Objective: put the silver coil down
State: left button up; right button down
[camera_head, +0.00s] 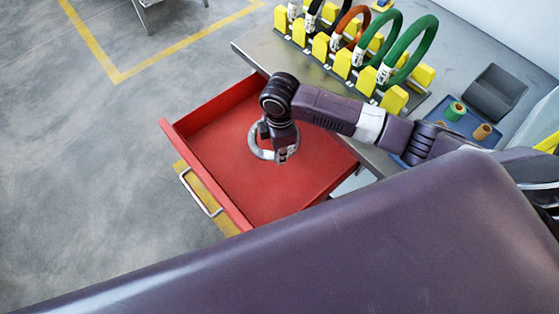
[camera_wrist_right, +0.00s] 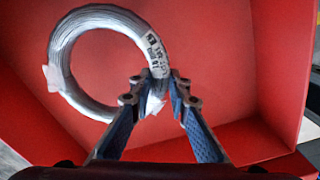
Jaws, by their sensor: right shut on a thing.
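The silver coil (camera_head: 256,147) is a ring with white tags, over the open red drawer (camera_head: 217,122) in the head view. It also shows in the right wrist view (camera_wrist_right: 62,50), with a printed label on its right side. My right gripper (camera_head: 282,156) is shut on the coil's edge near that label; its fingertips also show in the right wrist view (camera_wrist_right: 160,88). The coil appears inside or just above the drawer; I cannot tell whether it touches the floor of the drawer. My left gripper is not in view.
A metal-topped bench (camera_head: 262,47) carries a yellow rack (camera_head: 342,64) with green, orange and black coils. A blue tray with tape rolls (camera_head: 455,111) and a grey bin (camera_head: 494,92) stand to the right. The drawer's floor around the coil is empty.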

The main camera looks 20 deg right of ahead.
aim_at(280, 167)
jog(key=shift+w+f, duration=0.1)
jog(key=shift+f, duration=2.65)
jog(key=c, duration=1.8)
grip_release()
jog(key=r, duration=1.2)
jog(key=shift+s, duration=0.2)
